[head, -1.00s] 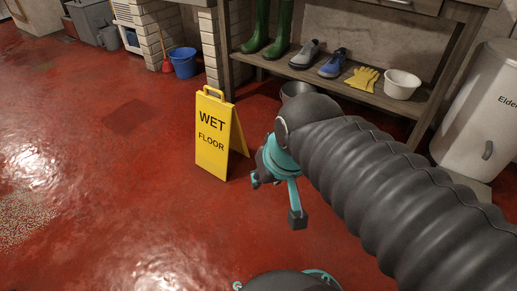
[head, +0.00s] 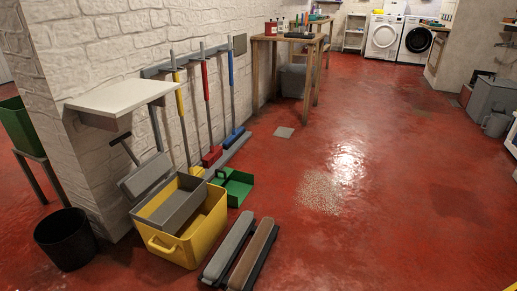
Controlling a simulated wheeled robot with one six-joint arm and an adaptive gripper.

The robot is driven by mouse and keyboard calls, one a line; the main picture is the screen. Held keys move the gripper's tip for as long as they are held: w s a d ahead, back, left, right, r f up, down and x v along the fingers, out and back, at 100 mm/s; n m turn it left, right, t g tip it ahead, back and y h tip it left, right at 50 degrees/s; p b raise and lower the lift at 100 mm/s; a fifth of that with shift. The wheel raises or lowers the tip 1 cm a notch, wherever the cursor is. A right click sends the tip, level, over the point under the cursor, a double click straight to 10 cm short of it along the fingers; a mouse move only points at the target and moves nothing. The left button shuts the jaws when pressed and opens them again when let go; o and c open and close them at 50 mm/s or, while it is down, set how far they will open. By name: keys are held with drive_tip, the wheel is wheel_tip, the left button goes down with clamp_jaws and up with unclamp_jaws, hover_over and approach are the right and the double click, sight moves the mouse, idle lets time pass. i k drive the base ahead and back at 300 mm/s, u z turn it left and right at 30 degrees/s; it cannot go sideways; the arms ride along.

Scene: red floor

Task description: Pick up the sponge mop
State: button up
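Several long-handled cleaning tools lean or hang along the white brick wall, under a grey rail (head: 185,61). One has a yellow and grey handle with a yellow head (head: 196,172), one a red and grey handle with a red head (head: 212,156), one a blue and grey handle with a blue head (head: 234,137). I cannot tell which of them is the sponge mop. The yellow head is partly behind a yellow bucket (head: 213,226). My gripper is not in view now.
The bucket holds a grey insert. A green dustpan (head: 236,183) lies behind it, two long low pads (head: 245,253) in front. A black bin (head: 66,239) and wall shelf (head: 124,99) stand left. A wooden table (head: 284,43) is further back. The red floor (head: 380,190) at right is open.

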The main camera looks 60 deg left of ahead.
sight(199, 171)
drive_tip(key=u, duration=2.55)
